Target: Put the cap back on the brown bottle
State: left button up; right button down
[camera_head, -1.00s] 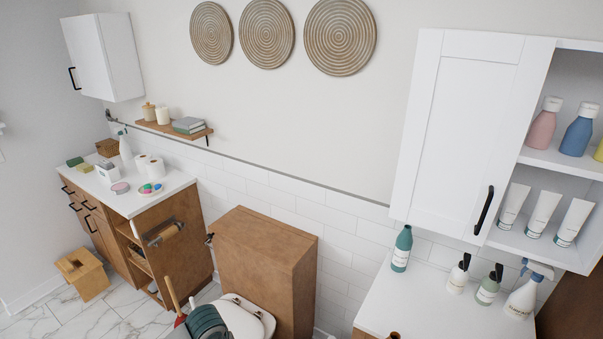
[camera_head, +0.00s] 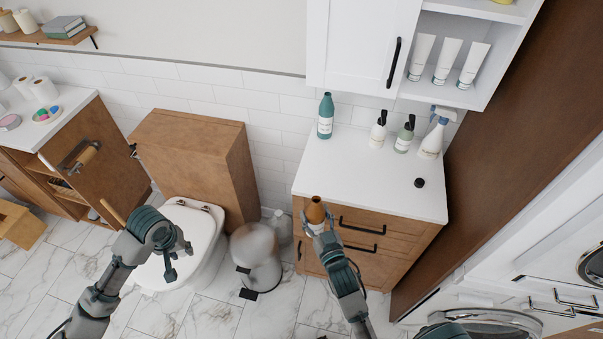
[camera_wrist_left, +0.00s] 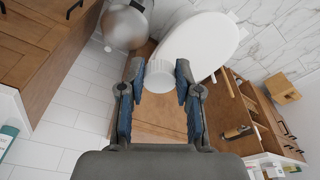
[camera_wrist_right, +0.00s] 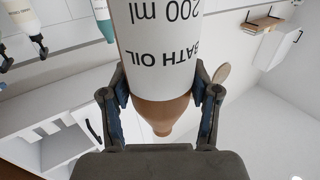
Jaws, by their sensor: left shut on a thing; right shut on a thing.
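The brown bottle (camera_head: 316,210) is held in my right gripper (camera_head: 320,229), in front of the right counter. In the right wrist view the brown bottle (camera_wrist_right: 158,100) has a white "BATH OIL" label, and the fingers sit on both sides near its narrowing shoulder. Its neck shows no cap. My left gripper (camera_head: 176,262) is over the toilet, well left of the bottle. In the left wrist view it is shut on a small white ribbed cap (camera_wrist_left: 159,76) between the fingertips. The cap cannot be made out in the head view.
The right counter (camera_head: 350,180) bears a teal bottle (camera_head: 325,116), two pump bottles, a spray bottle (camera_head: 437,132) and a small dark round object (camera_head: 419,182). A bin (camera_head: 256,252) stands between the toilet (camera_head: 190,225) and the drawers. Space between my grippers is clear.

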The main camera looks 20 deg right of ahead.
pick_arm(q)
jog(key=shift+d, duration=0.15)
pick_arm(e)
jog(key=s+a+r+n+g+y, duration=0.1)
jog(key=a+n+g+y, duration=0.3)
jog(key=a+n+y, duration=0.3)
jog(key=shift+s+a+n+y, duration=0.35)
jog(key=shift+a+y, duration=1.75)
jog(key=shift+a, duration=1.45)
jog(key=shift+w, duration=0.1)
pick_arm(q)
jog(key=s+d+r+m, duration=0.1)
jog(key=d+r+m, duration=0.5)
jog(key=d+r, duration=0.3)
jog(key=d+r+m+g+h, duration=0.1)
jog(key=d+r+m, duration=0.5)
jog(key=d, duration=0.8)
notch_tip(320, 180, up, 3)
jog(key=shift+s+d+f+m, duration=0.15)
jog(key=shift+s+d+m, duration=0.15)
jog(key=shift+s+d, duration=0.05)
jog(key=shift+f, duration=2.05)
pick_arm(e)
jog(key=shift+d, duration=0.1)
